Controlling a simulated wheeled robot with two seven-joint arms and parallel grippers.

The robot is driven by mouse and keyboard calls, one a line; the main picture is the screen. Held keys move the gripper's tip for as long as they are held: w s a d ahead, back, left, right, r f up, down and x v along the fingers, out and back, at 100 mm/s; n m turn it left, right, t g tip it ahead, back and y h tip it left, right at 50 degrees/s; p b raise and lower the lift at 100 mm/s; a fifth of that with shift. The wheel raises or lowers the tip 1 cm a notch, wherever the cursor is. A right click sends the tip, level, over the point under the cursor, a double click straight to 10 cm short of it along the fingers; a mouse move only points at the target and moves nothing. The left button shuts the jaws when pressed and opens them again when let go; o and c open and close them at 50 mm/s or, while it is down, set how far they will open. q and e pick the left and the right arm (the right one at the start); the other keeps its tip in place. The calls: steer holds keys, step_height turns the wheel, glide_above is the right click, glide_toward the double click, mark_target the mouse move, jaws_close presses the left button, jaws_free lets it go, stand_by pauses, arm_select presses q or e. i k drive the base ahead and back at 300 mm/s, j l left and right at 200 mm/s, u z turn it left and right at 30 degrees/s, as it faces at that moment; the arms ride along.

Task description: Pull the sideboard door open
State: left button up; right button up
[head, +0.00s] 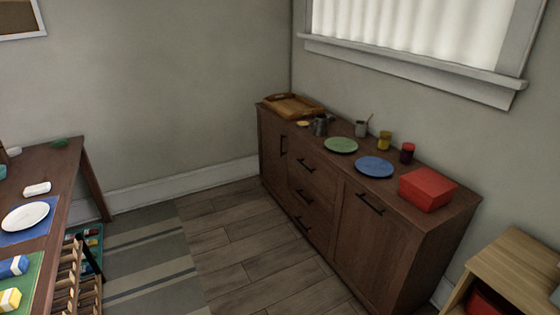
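The dark brown wooden sideboard (330,205) stands against the wall under the window. Its left door (271,150) is narrow in this view and has a dark upright handle (283,146). Its right door (366,240) is wider and has a dark bar handle (370,204) near its top edge. Several drawers (313,200) with dark bar handles sit between the doors. Both doors and the drawers look shut. Neither of my grippers shows in the head view.
A wooden tray (292,106), green plate (341,145), blue plate (375,167) and red box (427,188) stand on the sideboard. Clear wooden floor (255,245) and a striped rug (150,262) lie before it. A table (68,165) is at left, a light wood unit (515,270) at right.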

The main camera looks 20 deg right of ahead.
mark_target(272, 138)
steer(key=z, duration=0.5)
steer(key=i+j+z, duration=0.1)
steer(key=i, duration=0.4)
steer(key=i+j+z, duration=0.15)
steer(key=i, duration=0.4)
